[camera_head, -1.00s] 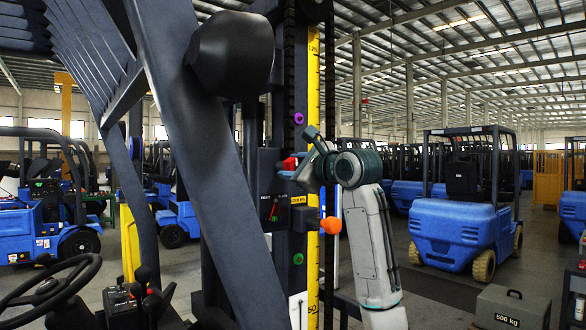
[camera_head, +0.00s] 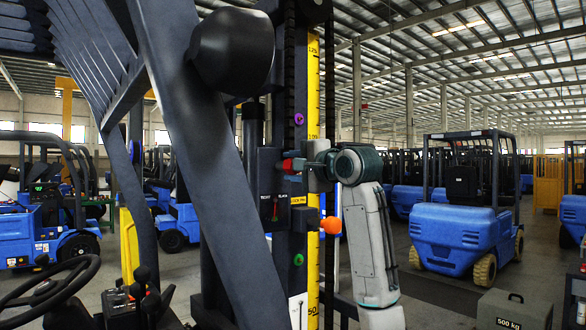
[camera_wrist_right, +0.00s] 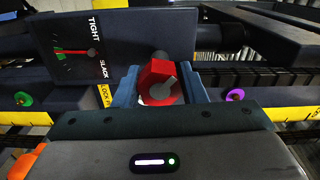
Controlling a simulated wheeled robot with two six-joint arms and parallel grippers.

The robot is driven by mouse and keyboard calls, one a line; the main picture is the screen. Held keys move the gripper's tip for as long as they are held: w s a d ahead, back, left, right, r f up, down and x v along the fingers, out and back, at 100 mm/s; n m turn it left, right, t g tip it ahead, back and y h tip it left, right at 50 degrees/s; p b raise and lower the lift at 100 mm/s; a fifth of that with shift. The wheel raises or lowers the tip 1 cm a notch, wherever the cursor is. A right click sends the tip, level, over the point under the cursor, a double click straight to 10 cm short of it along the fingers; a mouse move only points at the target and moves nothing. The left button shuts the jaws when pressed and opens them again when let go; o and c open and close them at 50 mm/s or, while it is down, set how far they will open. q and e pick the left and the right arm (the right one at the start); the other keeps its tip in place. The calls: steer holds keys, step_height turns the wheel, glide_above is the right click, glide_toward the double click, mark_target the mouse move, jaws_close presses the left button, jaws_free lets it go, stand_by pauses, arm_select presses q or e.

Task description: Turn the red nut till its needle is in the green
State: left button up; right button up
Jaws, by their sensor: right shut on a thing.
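The red nut (camera_head: 288,165) sits on the dark mast beside a small black gauge (camera_head: 274,205) marked TIGHT and SLACK. My right gripper (camera_head: 304,166) reaches it from the right and is shut on it. In the right wrist view the nut (camera_wrist_right: 158,82) lies between my two bluish jaws (camera_wrist_right: 160,88), which hide its sides. The gauge (camera_wrist_right: 125,40) is up and left there; its red needle (camera_wrist_right: 75,51) points left, its tip close to a green patch. My left gripper is not in view.
On the mast, an orange knob (camera_head: 331,225) stands below my right gripper, a purple knob (camera_head: 298,119) above and a green knob (camera_head: 298,259) lower down. A yellow scale (camera_head: 313,90) runs up the mast. A 500 kg weight (camera_head: 513,310) sits on the floor at right.

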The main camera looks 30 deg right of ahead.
steer(key=shift+f+n, duration=0.2)
steer(key=shift+n, duration=0.4)
steer(key=o, duration=1)
steer(key=shift+s+r, duration=0.1)
steer(key=s+b, duration=0.2)
steer(key=s, duration=0.1)
steer(key=s+b, duration=0.1)
steer(key=s, duration=0.3)
steer(key=s+b, duration=0.2)
steer(key=s, duration=0.1)
steer(key=shift+s+d+b, duration=0.35)
steer(key=shift+s+d, duration=0.05)
